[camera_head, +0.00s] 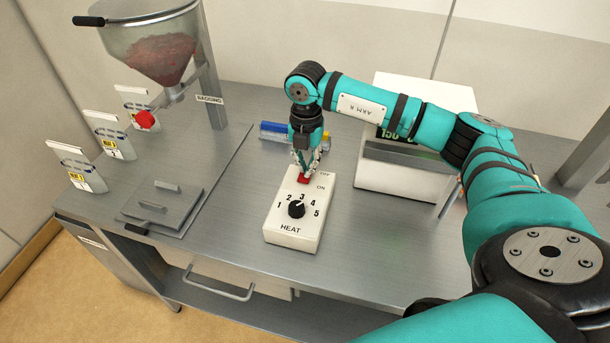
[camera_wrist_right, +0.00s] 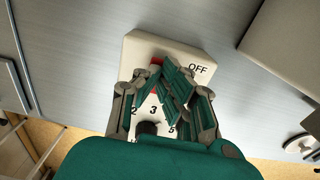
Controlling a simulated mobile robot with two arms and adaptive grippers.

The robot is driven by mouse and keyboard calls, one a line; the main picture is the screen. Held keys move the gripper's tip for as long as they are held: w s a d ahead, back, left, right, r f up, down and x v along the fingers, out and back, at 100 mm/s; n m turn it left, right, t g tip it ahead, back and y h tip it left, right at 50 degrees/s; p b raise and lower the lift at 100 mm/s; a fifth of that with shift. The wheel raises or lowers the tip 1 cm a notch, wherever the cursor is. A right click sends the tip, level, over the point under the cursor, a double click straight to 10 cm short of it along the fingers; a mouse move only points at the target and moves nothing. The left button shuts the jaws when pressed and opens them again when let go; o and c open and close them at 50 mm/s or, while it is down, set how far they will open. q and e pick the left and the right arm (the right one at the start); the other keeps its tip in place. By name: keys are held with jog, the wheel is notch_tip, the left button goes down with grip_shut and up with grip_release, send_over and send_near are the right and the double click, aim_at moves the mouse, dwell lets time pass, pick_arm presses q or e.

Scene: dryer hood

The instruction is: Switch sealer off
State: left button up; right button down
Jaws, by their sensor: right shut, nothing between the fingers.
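The white control box (camera_head: 289,232) lies on the steel counter, with a black HEAT knob (camera_head: 296,209) on numbers 1 to 5. Its red switch (camera_head: 303,179) sits at the far end beside the OFF and ON labels. My right gripper (camera_head: 304,173) is shut and empty, pointing down with its tips at the red switch. In the right wrist view the shut fingers (camera_wrist_right: 171,86) cover part of the red switch (camera_wrist_right: 155,67), near the OFF label. I cannot tell whether they touch it or which way it is set. My left gripper is not in view.
A scale (camera_head: 403,176) with a green display stands right of the box. A blue box (camera_head: 272,131) lies behind my gripper. A hopper (camera_head: 152,48), several pouches (camera_head: 75,168) and a flat metal plate (camera_head: 163,207) are at the left. The counter (camera_head: 375,245) right of the box is clear.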

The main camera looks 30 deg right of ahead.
jog(key=shift+s+f, duration=0.1)
jog(key=shift+f, duration=0.15)
jog(key=shift+r, duration=0.15)
jog(key=shift+r+p, duration=0.7)
jog(key=shift+r, duration=0.2)
jog(key=shift+r+p, duration=1.6)
jog(key=shift+r, duration=0.95)
jog(key=shift+f, duration=0.1)
